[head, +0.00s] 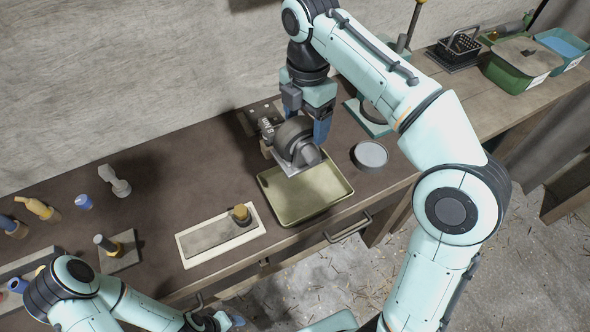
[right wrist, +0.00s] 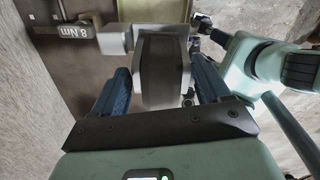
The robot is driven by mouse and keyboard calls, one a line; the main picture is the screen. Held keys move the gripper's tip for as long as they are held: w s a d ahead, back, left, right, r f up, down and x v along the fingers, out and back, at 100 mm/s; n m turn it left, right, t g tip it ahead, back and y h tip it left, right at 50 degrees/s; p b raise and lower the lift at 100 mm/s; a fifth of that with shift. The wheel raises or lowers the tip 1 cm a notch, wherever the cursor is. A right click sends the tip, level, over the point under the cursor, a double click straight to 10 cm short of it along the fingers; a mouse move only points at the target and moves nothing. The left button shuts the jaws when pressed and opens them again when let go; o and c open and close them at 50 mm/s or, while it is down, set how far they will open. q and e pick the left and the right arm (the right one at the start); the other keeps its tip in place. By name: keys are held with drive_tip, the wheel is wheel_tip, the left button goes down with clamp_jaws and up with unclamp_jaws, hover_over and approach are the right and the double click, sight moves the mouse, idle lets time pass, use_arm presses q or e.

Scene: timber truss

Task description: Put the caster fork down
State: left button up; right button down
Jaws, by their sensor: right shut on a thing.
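My right gripper (head: 305,122) is shut on the caster fork (head: 299,150), a grey metal piece with a rounded dark body and a flat plate. It is over the back edge of the olive tray (head: 335,199); I cannot tell whether it touches the tray. In the right wrist view, the caster fork (right wrist: 161,70) sits between the blue fingers of the right gripper (right wrist: 160,88). My left gripper (head: 232,319) is partly visible at the bottom edge, and its jaws are not clear.
A round grey dish (head: 370,155) stands right of the tray. A pale board (head: 218,235) with a small brass-coloured knob lies to its left. Several small tools are farther left. Green bins (head: 522,62) stand at the far right. Bare bench lies between the board and the wall.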

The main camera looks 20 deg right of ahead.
drive_tip(key=shift+w, duration=0.25)
drive_tip(key=f+b, duration=0.1)
drive_tip(key=f, duration=0.2)
drive_tip(key=f+b, duration=0.1)
drive_tip(key=f, duration=0.2)
drive_tip(key=f+b, duration=0.1)
drive_tip(key=f, duration=0.2)
drive_tip(key=shift+s, duration=0.4)
use_arm(q)
drive_tip(key=s+f+b, duration=0.2)
drive_tip(key=s+f, duration=0.2)
drive_tip(key=f, duration=0.2)
drive_tip(key=shift+s+f+g, duration=0.2)
drive_tip(key=shift+f+g, duration=0.1)
drive_tip(key=shift+f, duration=0.05)
use_arm(e)
wheel_tip(320, 180, down, 11)
drive_tip(key=shift+w+r, duration=0.15)
drive_tip(key=shift+w, duration=0.2)
unclamp_jaws()
drive_tip(key=shift+f, duration=0.2)
wheel_tip(320, 180, up, 12)
drive_tip(key=shift+r+p, duration=0.15)
drive_tip(key=shift+p, duration=1.1)
use_arm(q)
drive_tip(key=w+r, duration=0.2)
drive_tip(key=r, duration=0.1)
drive_tip(key=shift+r, duration=0.2)
